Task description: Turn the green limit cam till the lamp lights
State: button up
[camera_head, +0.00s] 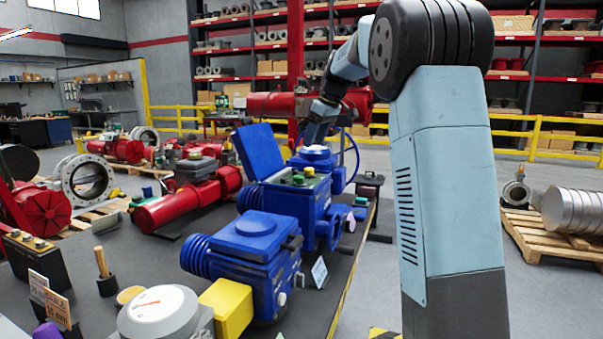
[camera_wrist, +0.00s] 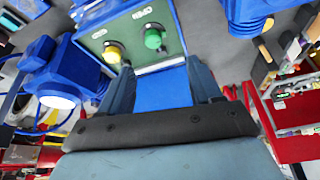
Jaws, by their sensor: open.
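The green limit cam (camera_wrist: 153,38) is a round knob on a grey-green panel (camera_wrist: 128,25) of the opened blue actuator. A yellow cam (camera_wrist: 112,52) sits beside it. In the head view the green cam (camera_head: 299,180) shows small on top of the blue actuator (camera_head: 314,200), whose blue lid (camera_head: 259,150) stands raised. My gripper (camera_wrist: 162,84) is open and empty, its two fingers apart. The green cam lies beyond the fingertips and is not between them. In the head view my gripper (camera_head: 316,133) is above and behind the panel. I cannot make out a lit lamp.
A second blue actuator (camera_head: 250,250) stands nearer on the dark bench (camera_head: 135,255), with a yellow box (camera_head: 228,308) and a round gauge (camera_head: 158,312) before it. A red actuator (camera_head: 188,200) lies to the left. The raised lid is close to my gripper.

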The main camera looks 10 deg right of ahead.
aim_at(299, 176)
jog(key=x, duration=0.5)
jog(key=w+x, duration=0.1)
jog(key=x, duration=0.4)
jog(key=w+x, duration=0.1)
jog(key=x, duration=0.3)
jog(key=shift+w+d+f, duration=0.1)
jog(key=shift+w, duration=0.05)
jog(key=shift+c, duration=0.3)
jog(key=c, duration=1)
